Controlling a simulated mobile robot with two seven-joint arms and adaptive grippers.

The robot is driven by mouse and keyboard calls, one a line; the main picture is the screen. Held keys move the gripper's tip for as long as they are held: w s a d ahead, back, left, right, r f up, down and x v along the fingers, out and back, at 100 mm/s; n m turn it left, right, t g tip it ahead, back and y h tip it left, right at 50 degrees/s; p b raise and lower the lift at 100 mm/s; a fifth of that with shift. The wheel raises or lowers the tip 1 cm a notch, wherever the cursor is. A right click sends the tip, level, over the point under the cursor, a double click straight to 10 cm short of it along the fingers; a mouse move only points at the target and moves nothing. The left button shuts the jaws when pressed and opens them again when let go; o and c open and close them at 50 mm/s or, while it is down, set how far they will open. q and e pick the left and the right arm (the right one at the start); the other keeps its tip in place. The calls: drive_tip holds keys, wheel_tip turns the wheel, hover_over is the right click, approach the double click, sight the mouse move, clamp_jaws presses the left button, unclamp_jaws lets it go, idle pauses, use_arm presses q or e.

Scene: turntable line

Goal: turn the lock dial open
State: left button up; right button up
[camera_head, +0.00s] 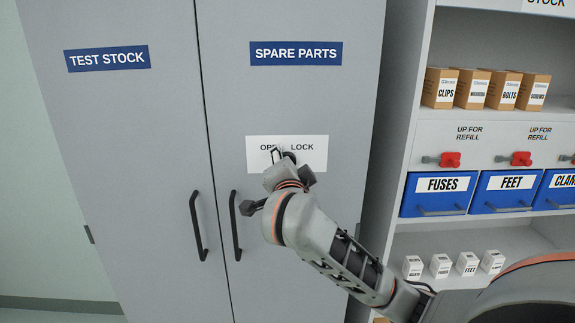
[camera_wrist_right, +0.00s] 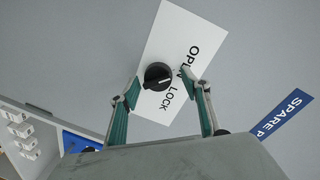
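The lock dial (camera_wrist_right: 158,75) is a round black knob on a white plate (camera_wrist_right: 175,40) printed OPEN and LOCK. The plate (camera_head: 316,150) also shows in the head view, on the right cabinet door, with my right gripper (camera_head: 283,156) in front covering the dial and part of the word OPEN. In the right wrist view my right gripper (camera_wrist_right: 162,88) is open, its two green-sided fingers spread either side of the dial with gaps, not closed on it. A pale mark shows on the dial's face; which word it points to is unclear. My left gripper is out of view.
The SPARE PARTS door (camera_head: 296,95) and TEST STOCK door (camera_head: 110,130) are shut, each with a black bar handle near the seam. A shelf unit (camera_head: 425,130) with cartons and blue bins (camera_head: 438,195) stands at the right.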

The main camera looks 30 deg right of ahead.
drive_tip(key=shift+s+a+f, duration=0.1)
drive_tip(key=shift+s, duration=0.05)
drive_tip(key=v, duration=0.7)
drive_tip(key=shift+s, duration=0.1)
idle(0.4)
